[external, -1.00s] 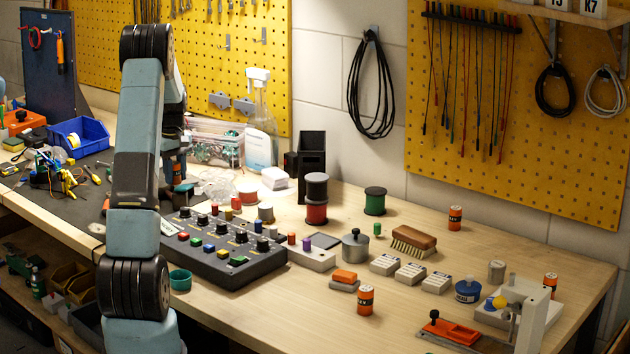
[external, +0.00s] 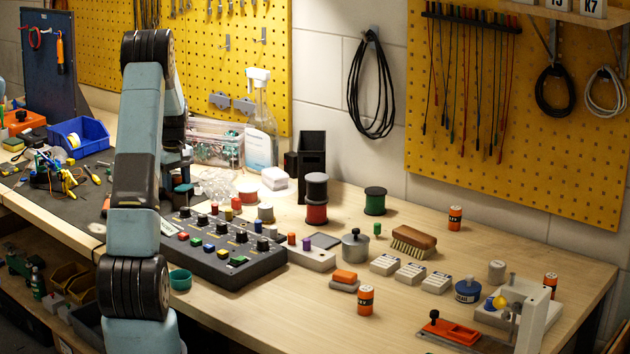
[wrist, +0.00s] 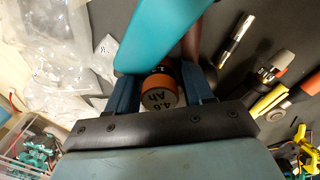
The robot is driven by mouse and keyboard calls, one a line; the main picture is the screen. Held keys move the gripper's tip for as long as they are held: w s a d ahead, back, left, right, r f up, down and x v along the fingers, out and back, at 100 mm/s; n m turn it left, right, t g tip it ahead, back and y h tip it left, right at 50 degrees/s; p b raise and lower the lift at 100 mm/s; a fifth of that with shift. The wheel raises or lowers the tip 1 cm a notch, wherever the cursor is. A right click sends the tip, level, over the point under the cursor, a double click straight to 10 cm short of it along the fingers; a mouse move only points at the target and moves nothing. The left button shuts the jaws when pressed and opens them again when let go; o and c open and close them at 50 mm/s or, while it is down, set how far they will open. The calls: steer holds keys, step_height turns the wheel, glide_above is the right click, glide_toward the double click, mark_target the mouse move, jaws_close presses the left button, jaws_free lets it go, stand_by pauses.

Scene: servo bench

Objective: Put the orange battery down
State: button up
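The orange battery (wrist: 158,92) shows in the wrist view, with its pale end marked "4.6 Ah" facing the camera. My gripper (wrist: 162,86) has one dark blue finger on each side of it and appears shut on it. Its far end and whatever is under it are hidden. In the external view my gripper (external: 182,184) is low over the dark mat at the back left, partly behind my arm. I cannot make out the held battery there.
A teal object (wrist: 160,30) lies close beyond the battery in the wrist view. Clear plastic bags (wrist: 50,45) are on the left. A metal-tipped tool (wrist: 237,38) and yellow-handled tools (wrist: 268,100) lie on the right. Other orange batteries (external: 365,300) stand on the bench.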

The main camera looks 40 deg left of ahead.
mark_target(176, 176)
steer(key=shift+o, duration=0.5)
step_height(176, 176, up, 12)
steer(key=shift+r, duration=0.1)
stand_by(0.4)
